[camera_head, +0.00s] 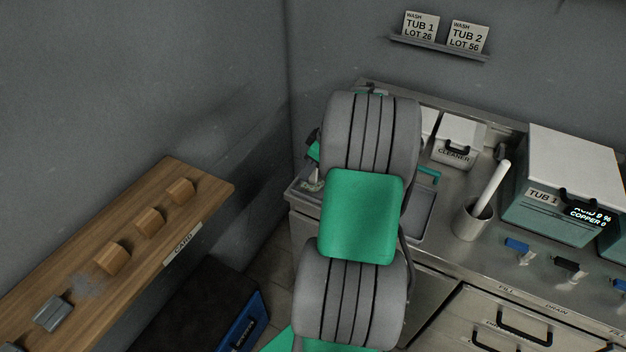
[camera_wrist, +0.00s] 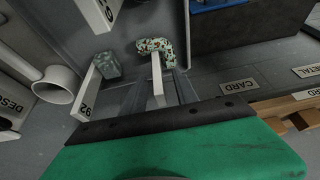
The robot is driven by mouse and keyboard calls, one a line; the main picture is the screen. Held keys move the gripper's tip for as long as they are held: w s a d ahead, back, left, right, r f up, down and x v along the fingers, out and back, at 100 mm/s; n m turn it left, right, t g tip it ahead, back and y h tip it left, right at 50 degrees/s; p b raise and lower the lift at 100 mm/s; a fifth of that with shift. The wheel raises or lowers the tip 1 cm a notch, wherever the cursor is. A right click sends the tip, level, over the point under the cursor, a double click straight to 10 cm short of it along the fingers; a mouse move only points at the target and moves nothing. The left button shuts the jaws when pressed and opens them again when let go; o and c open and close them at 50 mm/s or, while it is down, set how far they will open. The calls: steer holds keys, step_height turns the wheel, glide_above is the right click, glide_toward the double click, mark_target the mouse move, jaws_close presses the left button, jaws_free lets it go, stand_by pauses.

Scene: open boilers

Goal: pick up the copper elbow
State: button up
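A rounded lump (camera_wrist: 153,46), speckled green, white and brown, shows at the top centre of the wrist view. My gripper (camera_wrist: 157,101) is at the lower middle of the wrist view, with a green body and a dark bar. In the head view my arm hides the gripper and most of the tray (camera_head: 424,222).
Pale numbered plates (camera_wrist: 88,95) stand close on the left of the wrist view, beside a cup (camera_wrist: 57,84). In the head view, a cup (camera_head: 472,221) with a white rod, a cleaner box (camera_head: 457,143) and Tub 1 (camera_head: 560,180) stand right of my arm. A wooden shelf (camera_head: 85,285) is at left.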

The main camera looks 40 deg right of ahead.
jaws_close()
stand_by(0.3)
stand_by(1.1)
